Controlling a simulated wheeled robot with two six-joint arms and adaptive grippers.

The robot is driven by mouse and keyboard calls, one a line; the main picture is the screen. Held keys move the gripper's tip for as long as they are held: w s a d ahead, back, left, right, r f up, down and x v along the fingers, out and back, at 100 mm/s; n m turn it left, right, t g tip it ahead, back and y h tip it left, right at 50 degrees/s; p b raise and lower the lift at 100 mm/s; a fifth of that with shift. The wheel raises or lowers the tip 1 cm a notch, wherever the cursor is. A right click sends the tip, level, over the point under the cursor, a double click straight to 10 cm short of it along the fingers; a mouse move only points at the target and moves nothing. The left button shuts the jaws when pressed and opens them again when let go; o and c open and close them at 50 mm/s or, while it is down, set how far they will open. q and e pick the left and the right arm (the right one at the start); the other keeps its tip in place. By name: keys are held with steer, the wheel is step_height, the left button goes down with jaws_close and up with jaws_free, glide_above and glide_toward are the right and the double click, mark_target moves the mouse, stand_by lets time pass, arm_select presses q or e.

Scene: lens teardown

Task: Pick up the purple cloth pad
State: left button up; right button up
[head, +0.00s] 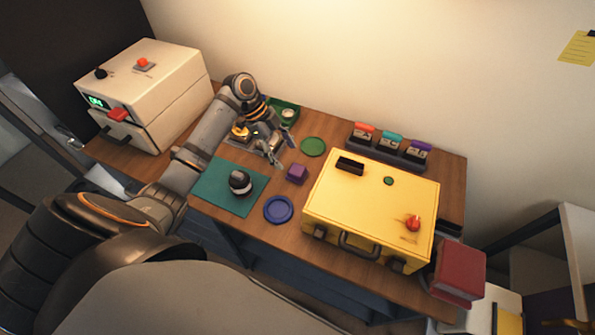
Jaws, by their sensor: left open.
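The purple cloth pad (297,173) looks like a small purple block. It lies on the wooden table between the teal mat and the yellow case. My left gripper (284,150) is open and empty, just behind and slightly left of the pad. Its fingers point to the right and are apart from the pad. My left arm reaches in from the left, over the table. My right gripper is not in view.
A dark lens-like part (240,183) stands on the teal mat (214,193). A blue dish (278,209), a green disc (313,147) and a green tray (297,105) lie nearby. The yellow case (340,207) is close on the right. A rack (381,153) stands behind it.

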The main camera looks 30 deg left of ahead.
mark_target(297, 169)
arm_select(q)
steer(key=p+x, duration=0.1)
steer(key=x, duration=0.1)
steer(key=shift+w+d+f, duration=0.15)
steer(key=shift+d+f, duration=0.05)
steer(key=shift+f, duration=0.05)
steer(key=x, duration=0.3)
steer(key=shift+w+d+f+p, duration=0.1)
steer(key=shift+d+f+p, duration=0.1)
steer(key=shift+f+p, duration=0.15)
steer(key=shift+f, duration=0.1)
steer(key=shift+c, duration=0.3)
steer(key=c, duration=1.2)
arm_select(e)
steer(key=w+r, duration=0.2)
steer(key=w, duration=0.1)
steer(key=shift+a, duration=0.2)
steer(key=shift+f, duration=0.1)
